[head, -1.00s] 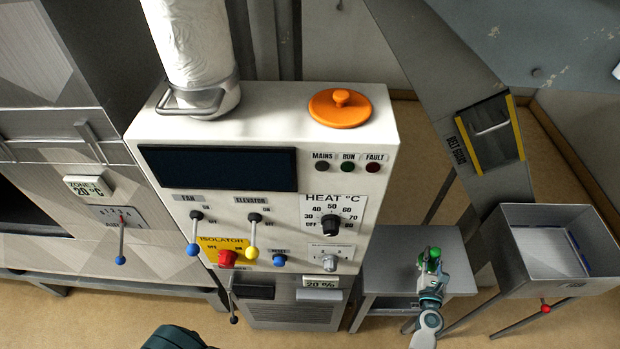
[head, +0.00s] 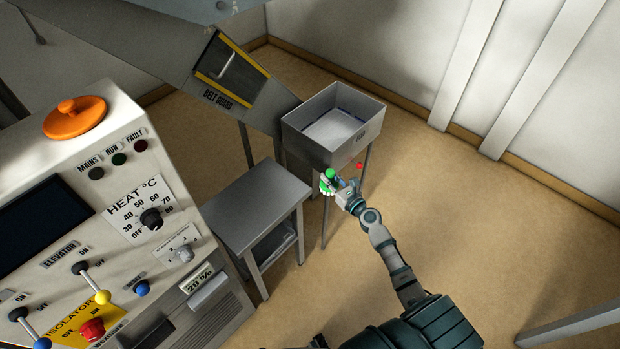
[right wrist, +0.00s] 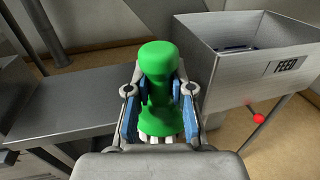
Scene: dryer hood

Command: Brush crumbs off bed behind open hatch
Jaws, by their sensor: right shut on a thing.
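My right gripper (head: 331,182) is shut on a green-handled brush (head: 329,173). It holds the brush in the air near the front left corner of the feed bin. In the right wrist view, the green handle (right wrist: 160,100) stands between the two fingers of the gripper (right wrist: 160,90), with pale bristles partly showing below it. The crumbs, the bed and an open hatch do not show in the present views. My left gripper is not in view.
The grey feed bin (head: 303,135) stands on legs, with a red-knobbed lever (head: 360,166) beside it. A low steel table (head: 255,203) stands left of the brush. The control cabinet (head: 165,172) fills the left. Open floor (head: 480,210) lies on the right.

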